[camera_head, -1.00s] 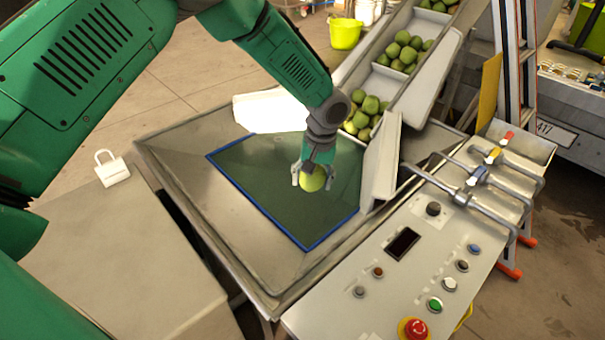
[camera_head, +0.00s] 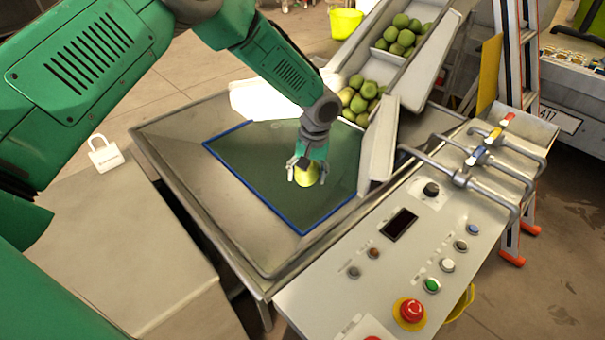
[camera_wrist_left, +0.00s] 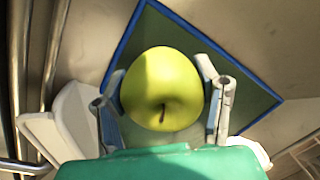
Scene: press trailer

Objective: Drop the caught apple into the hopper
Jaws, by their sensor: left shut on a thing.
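My left gripper (camera_head: 305,172) is shut on a yellow-green apple (camera_head: 309,175) and holds it above the dark green, blue-edged square (camera_head: 270,190) set in the metal table. In the left wrist view the apple (camera_wrist_left: 162,88) sits between the two fingers (camera_wrist_left: 164,98), its stem toward my wrist. The green square (camera_wrist_left: 240,95) shows behind it. I cannot tell how far above the square the apple is. Nothing in view is labelled as the hopper; the square lies in the sunken middle of the metal table (camera_head: 180,150). My right gripper is not in view.
A sloped conveyor with compartments of green apples (camera_head: 358,100) rises at the back, its white side plate (camera_head: 379,150) right of the gripper. A control panel (camera_head: 400,260) with a red button (camera_head: 409,312) and metal pipes (camera_head: 470,175) stands at right. A padlock-shaped block (camera_head: 105,153) sits at left.

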